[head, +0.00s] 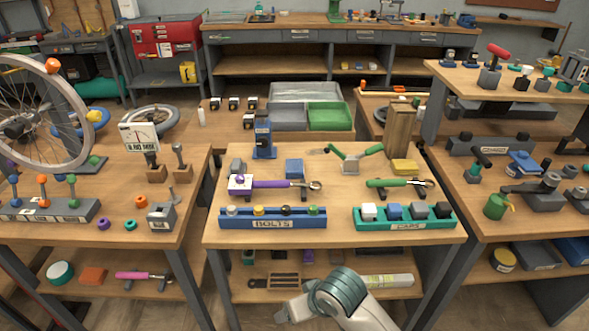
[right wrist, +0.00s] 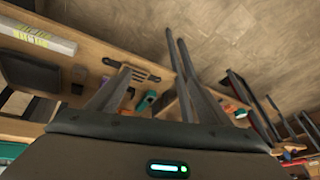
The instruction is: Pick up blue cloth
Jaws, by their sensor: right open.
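A small blue block-like piece (head: 294,168), possibly the folded blue cloth, lies on the middle table behind the bolts rack. Another blue item (head: 523,163) lies on the right table; I cannot tell which is cloth. My right arm comes in at the bottom centre of the head view, low in front of the middle table, its fingers not clearly visible there. In the right wrist view my right gripper (right wrist: 157,85) is open and empty, with the lower shelf beyond it. It is apart from both blue items. My left gripper is not in view.
The middle table (head: 335,187) holds the blue bolts rack (head: 272,223), a green caps rack (head: 405,226), a purple-handled tool (head: 270,184), a green-handled tool (head: 395,183) and a yellow block (head: 404,166). Its lower shelf holds a white box (head: 388,281). Narrow gaps separate the side tables.

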